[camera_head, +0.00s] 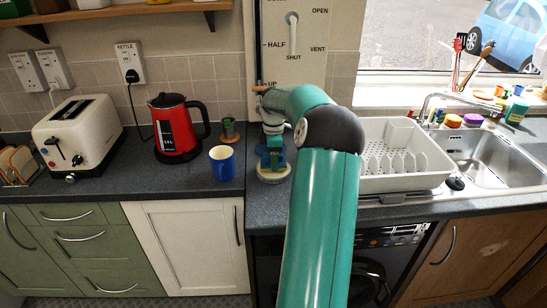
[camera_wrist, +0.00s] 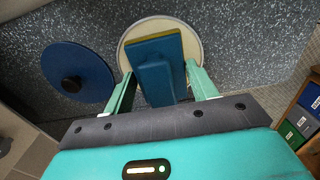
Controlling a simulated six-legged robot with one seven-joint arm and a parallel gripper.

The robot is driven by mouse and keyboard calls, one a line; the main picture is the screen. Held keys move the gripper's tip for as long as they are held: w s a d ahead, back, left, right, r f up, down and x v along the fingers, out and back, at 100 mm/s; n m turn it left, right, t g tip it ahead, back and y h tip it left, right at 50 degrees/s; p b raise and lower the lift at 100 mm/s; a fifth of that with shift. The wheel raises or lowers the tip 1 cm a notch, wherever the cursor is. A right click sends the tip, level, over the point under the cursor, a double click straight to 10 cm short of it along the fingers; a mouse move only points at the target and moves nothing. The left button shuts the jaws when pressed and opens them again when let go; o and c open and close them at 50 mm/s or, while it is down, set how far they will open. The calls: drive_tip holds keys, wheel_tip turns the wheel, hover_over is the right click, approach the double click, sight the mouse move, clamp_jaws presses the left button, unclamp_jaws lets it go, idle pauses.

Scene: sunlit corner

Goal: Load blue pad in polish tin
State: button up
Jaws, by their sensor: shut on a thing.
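My gripper (camera_wrist: 160,74) is shut on the blue pad (camera_wrist: 158,50), with one finger on each side of it. The pad is a blue block with a yellow-green layer along its far edge. I cannot tell whether the pad touches the tin's bottom. In the head view my gripper (camera_head: 272,150) points down at the counter, with the tin (camera_head: 273,179) below it. A blue disc with a black knob (camera_wrist: 78,76) lies left of the tin in the wrist view.
A blue mug (camera_head: 222,163) stands left of the tin, with a red kettle (camera_head: 174,126) and a toaster (camera_head: 78,130) farther left. A white dish rack (camera_head: 400,155) and sink (camera_head: 487,155) are to the right. My arm hides part of the counter.

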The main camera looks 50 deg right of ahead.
drive_tip(key=shift+f, duration=0.6)
idle(1.2)
drive_tip(key=shift+r, duration=3.6)
